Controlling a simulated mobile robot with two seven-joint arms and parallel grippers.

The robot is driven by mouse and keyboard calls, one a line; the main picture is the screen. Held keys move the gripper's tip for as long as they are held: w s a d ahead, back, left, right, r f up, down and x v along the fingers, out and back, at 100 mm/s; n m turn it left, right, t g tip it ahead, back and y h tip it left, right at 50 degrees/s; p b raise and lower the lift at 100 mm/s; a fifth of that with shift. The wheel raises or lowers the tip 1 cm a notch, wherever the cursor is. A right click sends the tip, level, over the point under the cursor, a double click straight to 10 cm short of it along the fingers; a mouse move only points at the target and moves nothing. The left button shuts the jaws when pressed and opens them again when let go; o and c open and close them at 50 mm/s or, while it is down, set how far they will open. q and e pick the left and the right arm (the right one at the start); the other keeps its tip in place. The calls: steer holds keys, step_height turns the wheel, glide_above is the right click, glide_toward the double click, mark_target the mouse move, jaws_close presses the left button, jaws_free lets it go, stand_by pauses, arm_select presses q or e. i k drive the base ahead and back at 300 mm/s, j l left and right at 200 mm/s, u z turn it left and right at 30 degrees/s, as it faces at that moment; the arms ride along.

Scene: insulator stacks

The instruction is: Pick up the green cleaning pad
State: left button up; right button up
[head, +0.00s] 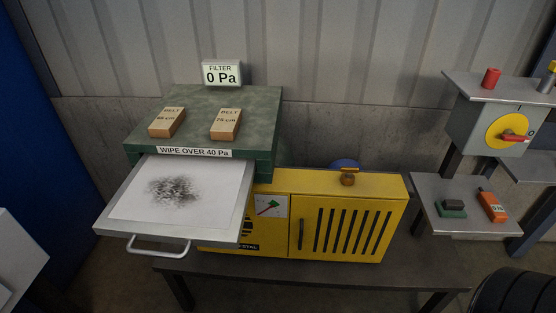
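The green cleaning pad (452,208) lies on the small grey shelf (430,222) at the right of the head view. It has a green base with a dark grey block on top. An orange device (491,206) with a small display lies just right of it, apart from it. Neither of my grippers is in view.
A yellow machine (280,225) stands on a dark table, left of the shelf. An open drawer (125,222) with a smudged white sheet juts out at left. A switch box (490,125) with a red handle stands above and behind the pad. A black ribbed object (515,295) is below.

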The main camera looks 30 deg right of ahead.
mark_target(447, 207)
steer(key=z, duration=2.3)
steer(key=i+z, duration=0.3)
steer(key=i, duration=0.15)
